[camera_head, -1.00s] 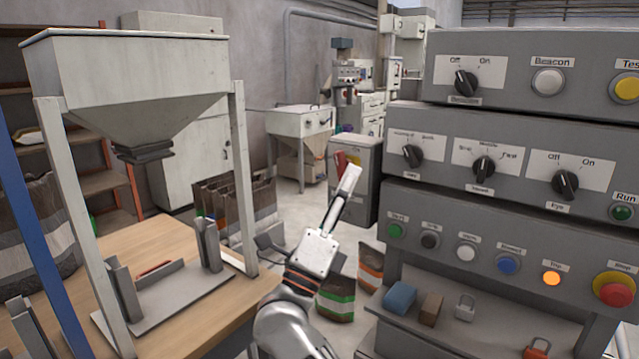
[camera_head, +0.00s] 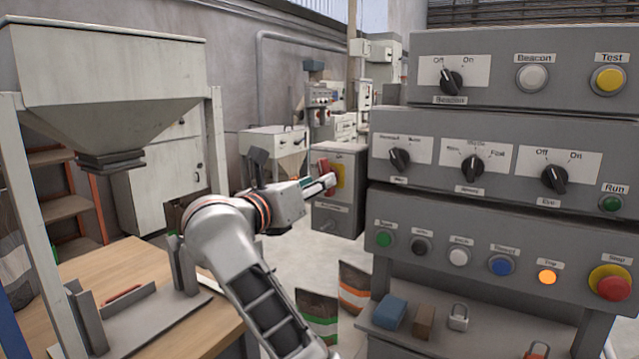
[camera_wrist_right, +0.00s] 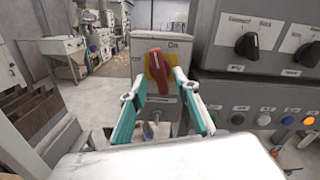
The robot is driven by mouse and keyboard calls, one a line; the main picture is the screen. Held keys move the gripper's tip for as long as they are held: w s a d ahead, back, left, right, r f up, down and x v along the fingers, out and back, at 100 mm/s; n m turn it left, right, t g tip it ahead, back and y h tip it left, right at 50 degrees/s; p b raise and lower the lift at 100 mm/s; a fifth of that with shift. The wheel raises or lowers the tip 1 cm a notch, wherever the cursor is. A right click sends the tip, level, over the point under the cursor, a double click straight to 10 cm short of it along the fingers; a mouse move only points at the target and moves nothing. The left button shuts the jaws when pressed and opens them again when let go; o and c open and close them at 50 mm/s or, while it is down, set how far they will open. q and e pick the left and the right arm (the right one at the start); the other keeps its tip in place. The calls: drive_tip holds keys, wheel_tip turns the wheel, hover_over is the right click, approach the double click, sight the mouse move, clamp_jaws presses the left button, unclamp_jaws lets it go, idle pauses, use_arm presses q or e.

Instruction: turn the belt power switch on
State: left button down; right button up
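The belt power switch looks to be a red handle (camera_wrist_right: 160,66) on a yellow plate on the front of a grey box (camera_head: 341,215). An "On" label sits above the plate, to the right, in the right wrist view. The handle runs near upright, its lower end a little to the right. The red handle also shows in the head view (camera_head: 323,165), partly behind my gripper. My right gripper (camera_wrist_right: 161,76) is open, its teal fingers spread to either side of the handle's lower part. I cannot tell whether they touch it. My left gripper is not in view.
A grey control panel (camera_head: 480,211) with knobs and buttons stands close on the right; its orange button is lit. A hopper (camera_head: 110,80) over a wooden table (camera_head: 190,335) stands on the left. Bags (camera_head: 354,288) stand on the floor below my arm.

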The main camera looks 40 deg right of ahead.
drive_tip(key=x, duration=0.3)
clamp_jaws()
drive_tip(key=shift+m+b, duration=0.3)
drive_tip(key=shift+m, duration=1.4)
